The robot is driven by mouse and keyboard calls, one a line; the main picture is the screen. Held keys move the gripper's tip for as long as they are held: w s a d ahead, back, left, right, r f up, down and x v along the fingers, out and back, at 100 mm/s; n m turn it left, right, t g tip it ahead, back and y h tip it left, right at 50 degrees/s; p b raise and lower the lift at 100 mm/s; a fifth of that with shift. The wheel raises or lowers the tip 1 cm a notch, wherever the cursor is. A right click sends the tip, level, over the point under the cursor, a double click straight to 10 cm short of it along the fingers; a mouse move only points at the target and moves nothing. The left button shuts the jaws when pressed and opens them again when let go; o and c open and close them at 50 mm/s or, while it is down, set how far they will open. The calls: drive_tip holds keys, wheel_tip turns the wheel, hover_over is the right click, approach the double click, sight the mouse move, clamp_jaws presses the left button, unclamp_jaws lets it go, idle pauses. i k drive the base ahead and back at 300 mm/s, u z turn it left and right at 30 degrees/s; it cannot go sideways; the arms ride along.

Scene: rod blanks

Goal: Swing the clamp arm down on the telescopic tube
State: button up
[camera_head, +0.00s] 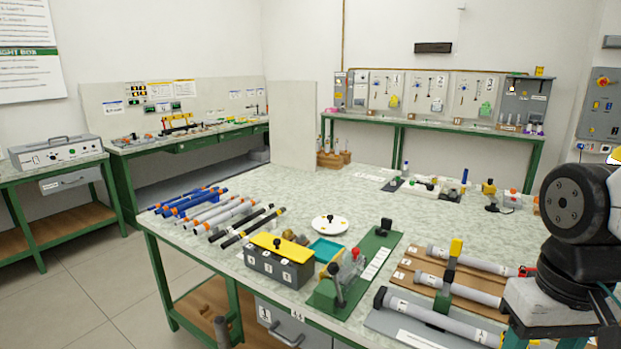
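Several grey tubes lie on boards at the front right of the table. The nearest tube (468,327) has a black end cap at its left and lies on a grey board; I cannot tell for sure which one is the telescopic tube. A green clamp block (442,299) stands at the nearest tube. A dark arm with a yellow end (456,248) rises upright from it, apparently the clamp arm in a raised position. The right ends of the tubes are partly hidden behind my arm. My gripper is not in view; only my arm's dark joints show at the right edge.
On the table (300,190) are blue, grey and black rods (215,213) at the left, a yellow-topped box (279,262), a white disc (330,225) and a green fixture plate (382,243) with a red-knobbed device. The table's back middle is clear. Other benches line the walls.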

sight(455, 250)
drive_tip(key=z, duration=0.1)
drive_tip(key=k, duration=0.4)
drive_tip(key=z, duration=0.65)
drive_tip(key=k, duration=0.95)
drive_tip(key=z, duration=0.05)
drive_tip(key=i, duration=0.4)
drive_tip(key=u, duration=0.6)
drive_tip(key=i, duration=1.45)
drive_tip(key=z, duration=0.85)
